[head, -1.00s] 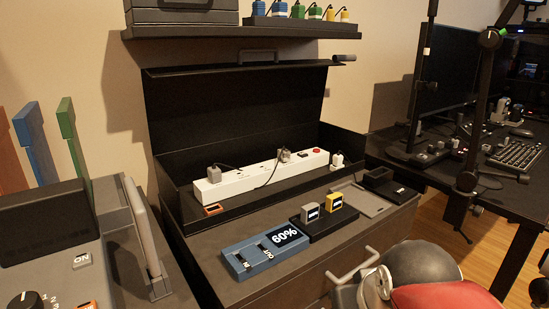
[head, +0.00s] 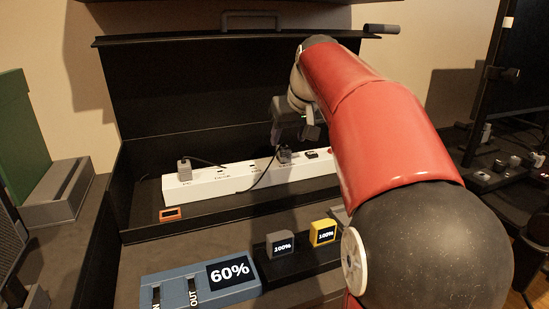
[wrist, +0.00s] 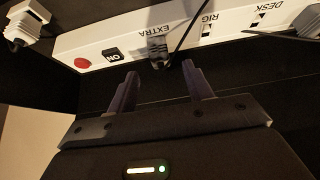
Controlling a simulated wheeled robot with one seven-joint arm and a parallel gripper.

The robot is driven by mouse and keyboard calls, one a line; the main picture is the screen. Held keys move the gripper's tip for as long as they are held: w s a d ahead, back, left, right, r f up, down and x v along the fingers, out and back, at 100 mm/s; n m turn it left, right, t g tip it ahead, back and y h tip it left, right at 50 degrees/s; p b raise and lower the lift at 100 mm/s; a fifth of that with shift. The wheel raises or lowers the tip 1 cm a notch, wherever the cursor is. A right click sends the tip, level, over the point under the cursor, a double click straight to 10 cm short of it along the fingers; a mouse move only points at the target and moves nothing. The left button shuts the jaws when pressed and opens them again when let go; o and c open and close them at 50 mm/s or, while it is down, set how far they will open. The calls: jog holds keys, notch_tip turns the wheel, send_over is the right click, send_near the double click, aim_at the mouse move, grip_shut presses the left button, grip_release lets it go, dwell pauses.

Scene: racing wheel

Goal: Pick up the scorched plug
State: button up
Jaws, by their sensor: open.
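A white power strip (head: 225,178) lies inside the open black case. A dark grey plug (head: 284,155) with a black cord sits in it, right of the middle. In the wrist view this plug (wrist: 158,48) is at the socket marked EXTRA, upright against the strip; I cannot clearly make out scorch marks. My gripper (head: 291,128) is above and close to that plug in the head view. In the wrist view my gripper (wrist: 160,73) is open and empty, its two fingers pointing toward the strip on either side of the plug, apart from it.
Another grey plug (head: 184,168) sits at the strip's left end. A white plug (wrist: 25,22) is beyond the red button (wrist: 82,63). The case lid (head: 200,85) stands up behind. A blue 60% block (head: 205,283) and grey and yellow 100% blocks (head: 323,234) are in front.

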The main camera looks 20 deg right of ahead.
aim_at(284, 147)
jog(key=x, duration=0.6)
jog(key=shift+w+f, duration=0.15)
jog(key=shift+f, duration=0.05)
jog(key=c, duration=1.1)
jog(key=shift+o, duration=0.2)
